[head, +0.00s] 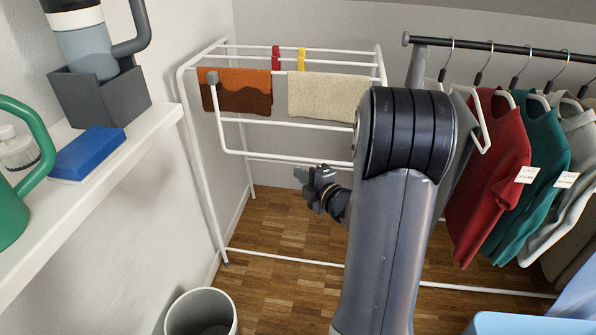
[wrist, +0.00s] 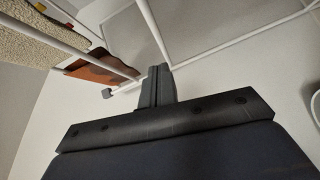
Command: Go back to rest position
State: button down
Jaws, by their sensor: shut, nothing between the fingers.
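My gripper (head: 318,183) shows in the head view left of my dark arm, in front of the white drying rack and above the wooden floor. In the wrist view my gripper (wrist: 157,80) has its two grey fingers together, with nothing between them. The rack's rails and the orange-brown cloth (wrist: 100,66) appear past the fingers in the wrist view. My gripper looks apart from the rack and the cloths. Part of my wrist is hidden behind my arm in the head view.
A white drying rack (head: 203,150) holds an orange-brown cloth (head: 245,92) and a beige cloth (head: 325,97). A shelf (head: 95,180) with a blue sponge (head: 88,153) is at left. A grey bin (head: 201,312) stands below. Hanging shirts (head: 490,175) fill the right.

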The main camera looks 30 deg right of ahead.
jog(key=p+v, duration=0.1)
jog(key=v, duration=0.6)
jog(key=shift+w+a+r, duration=0.1)
jog(key=shift+w, duration=0.05)
